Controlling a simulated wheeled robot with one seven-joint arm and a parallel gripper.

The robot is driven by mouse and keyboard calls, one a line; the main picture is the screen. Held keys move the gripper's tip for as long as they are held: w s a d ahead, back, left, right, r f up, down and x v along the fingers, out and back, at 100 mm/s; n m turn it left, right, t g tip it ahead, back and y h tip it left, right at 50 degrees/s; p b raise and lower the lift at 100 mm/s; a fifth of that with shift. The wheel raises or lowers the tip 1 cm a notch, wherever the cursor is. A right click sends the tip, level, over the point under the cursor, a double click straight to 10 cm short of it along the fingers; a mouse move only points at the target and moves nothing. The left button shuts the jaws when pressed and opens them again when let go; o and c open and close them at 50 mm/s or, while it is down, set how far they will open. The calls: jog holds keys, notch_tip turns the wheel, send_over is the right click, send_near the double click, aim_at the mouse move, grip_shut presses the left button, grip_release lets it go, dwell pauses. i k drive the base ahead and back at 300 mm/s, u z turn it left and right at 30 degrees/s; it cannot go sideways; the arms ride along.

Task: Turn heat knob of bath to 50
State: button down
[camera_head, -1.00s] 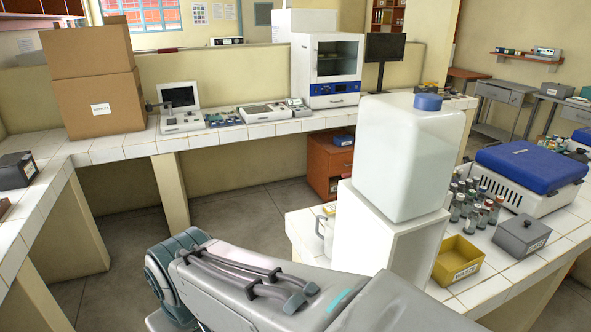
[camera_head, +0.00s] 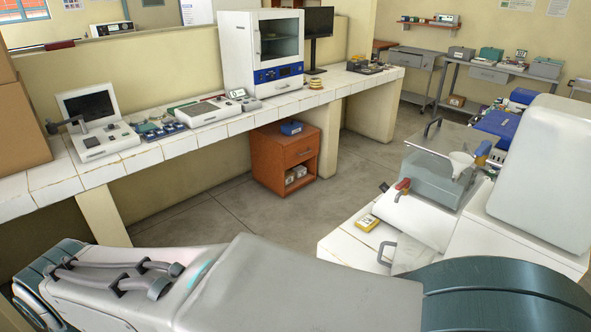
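A clear-walled tank (camera_head: 437,178), which looks like the bath, stands on the white-tiled bench at the right, with dark handles at its ends and a clear lid. A white sloping body (camera_head: 420,218) is at its front. No dial marks or numbers can be read. My arm crosses the bottom of the view. My gripper is not in view.
A large white container (camera_head: 545,170) stands close right of the tank. A small yellow-edged box (camera_head: 367,222) lies on the bench to its left. An orange drawer cabinet (camera_head: 286,160) stands beneath the back counter (camera_head: 215,131). The floor between is clear.

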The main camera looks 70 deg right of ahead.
aim_at(383, 187)
jog(key=i, duration=0.4)
jog(key=z, duration=3.3)
jog(key=k, duration=0.5)
jog(key=u, duration=1.35)
jog(key=i, duration=1.1)
jog(key=z, duration=1.8)
